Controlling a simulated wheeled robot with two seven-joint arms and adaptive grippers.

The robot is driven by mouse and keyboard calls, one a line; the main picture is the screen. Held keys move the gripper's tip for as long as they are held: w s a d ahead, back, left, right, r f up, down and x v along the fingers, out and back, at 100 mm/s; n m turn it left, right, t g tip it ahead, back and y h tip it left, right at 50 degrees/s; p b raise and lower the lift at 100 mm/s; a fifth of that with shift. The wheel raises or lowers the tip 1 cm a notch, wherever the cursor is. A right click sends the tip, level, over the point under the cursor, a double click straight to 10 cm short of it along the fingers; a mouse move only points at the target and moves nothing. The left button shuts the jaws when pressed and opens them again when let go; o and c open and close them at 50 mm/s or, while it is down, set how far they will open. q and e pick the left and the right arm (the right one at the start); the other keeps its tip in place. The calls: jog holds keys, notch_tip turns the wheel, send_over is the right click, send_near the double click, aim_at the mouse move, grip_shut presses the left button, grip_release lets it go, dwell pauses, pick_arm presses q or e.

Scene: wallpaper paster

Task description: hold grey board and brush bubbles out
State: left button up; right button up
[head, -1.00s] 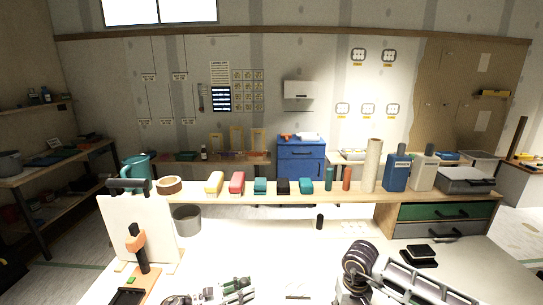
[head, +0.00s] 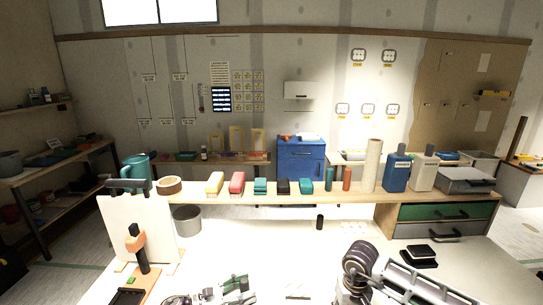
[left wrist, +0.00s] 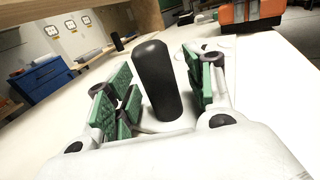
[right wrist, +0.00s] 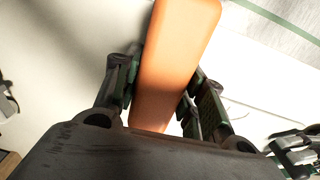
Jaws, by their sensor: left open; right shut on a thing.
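My left gripper (head: 236,288) is low in the head view, near the bottom edge. In the left wrist view its green-padded fingers are open on either side of a black rounded handle (left wrist: 160,85), with gaps visible beside it. What the handle belongs to is hidden. My right gripper (right wrist: 165,95) is shut on an orange bar-like piece (right wrist: 178,60), whose far end leaves the picture. That gripper is not clearly visible in the head view. I cannot make out the grey board for certain. Brush-like blocks, among them a red one (head: 237,183), stand on the raised shelf.
A white panel (head: 115,225) stands at the left, with an orange-and-black tool (head: 137,245) in front. The raised shelf (head: 345,196) spans the back. The middle table is mostly clear.

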pick_arm(q)
jog(key=shift+a, duration=0.1)
jog(key=shift+v, duration=0.8)
pick_arm(e)
jog(key=shift+f, duration=0.15)
pick_arm(q)
jog(key=shift+d+b, duration=0.25)
jog(key=shift+b, duration=0.1)
pick_arm(e)
jog(key=shift+f, duration=0.15)
pick_arm(q)
jog(key=shift+w+d, duration=0.2)
jog(key=shift+d, duration=0.1)
pick_arm(e)
jog(key=shift+f, duration=0.2)
pick_arm(q)
jog(key=shift+d+b, duration=0.25)
jog(key=shift+b, duration=0.1)
pick_arm(e)
jog(key=shift+f, duration=0.15)
jog(key=shift+s+f, duration=0.15)
jog(key=shift+c, duration=0.9)
pick_arm(q)
grip_shut()
pick_arm(e)
jog(key=shift+f, duration=0.1)
